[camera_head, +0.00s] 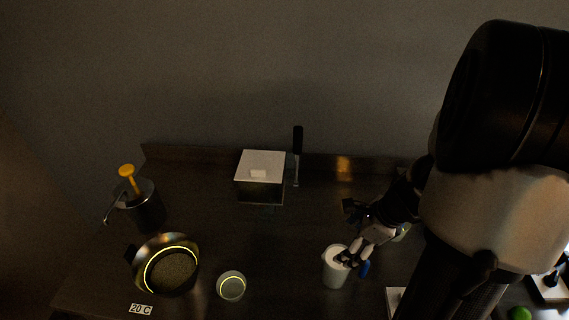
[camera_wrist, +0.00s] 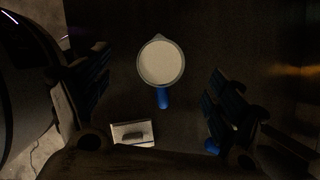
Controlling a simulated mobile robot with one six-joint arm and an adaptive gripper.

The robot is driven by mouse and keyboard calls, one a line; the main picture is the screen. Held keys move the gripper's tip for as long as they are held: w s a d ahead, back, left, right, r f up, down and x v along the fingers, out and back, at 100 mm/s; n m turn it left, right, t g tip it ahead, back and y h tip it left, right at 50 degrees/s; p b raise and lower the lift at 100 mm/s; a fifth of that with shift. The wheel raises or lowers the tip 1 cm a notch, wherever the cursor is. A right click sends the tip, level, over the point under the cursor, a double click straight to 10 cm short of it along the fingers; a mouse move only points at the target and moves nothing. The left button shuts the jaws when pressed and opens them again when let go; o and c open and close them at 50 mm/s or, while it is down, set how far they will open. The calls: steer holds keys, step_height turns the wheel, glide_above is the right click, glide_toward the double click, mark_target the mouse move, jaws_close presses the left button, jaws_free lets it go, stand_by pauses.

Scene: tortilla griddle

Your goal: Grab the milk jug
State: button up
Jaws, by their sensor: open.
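The milk jug (camera_head: 335,272) is a pale, round vessel on the dark counter, right of centre in the head view. In the wrist view the jug (camera_wrist: 161,62) is seen from above, with a small spout, pale contents and a blue handle (camera_wrist: 163,98) pointing down the picture. My gripper (camera_head: 352,234) is above and beside the jug in the head view, and one finger covers part of its rim. In the wrist view my gripper (camera_wrist: 160,66) is open and empty, with one finger on each side of the jug and visible gaps to both.
A white-topped box (camera_head: 261,164), a pan (camera_head: 172,270), a small round bowl (camera_head: 231,286) and a pot with a yellow pump (camera_head: 148,205) stand to the left.

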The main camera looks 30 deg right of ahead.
steer(key=s+d+f+m, duration=0.2)
steer(key=d+m, duration=0.1)
steer(key=b, duration=0.8)
glide_above(333, 265)
steer(key=s+a, duration=0.2)
steer(key=s, duration=0.1)
steer(key=f, duration=1.4)
steer(key=shift+w+f, duration=0.15)
steer(key=shift+w, duration=0.05)
steer(key=shift+w+a+f, duration=0.15)
steer(key=shift+w+f, duration=0.05)
steer(key=shift+f, duration=0.2)
steer(key=shift+r, duration=0.1)
steer(key=shift+c, duration=0.3)
steer(key=c, duration=1.5)
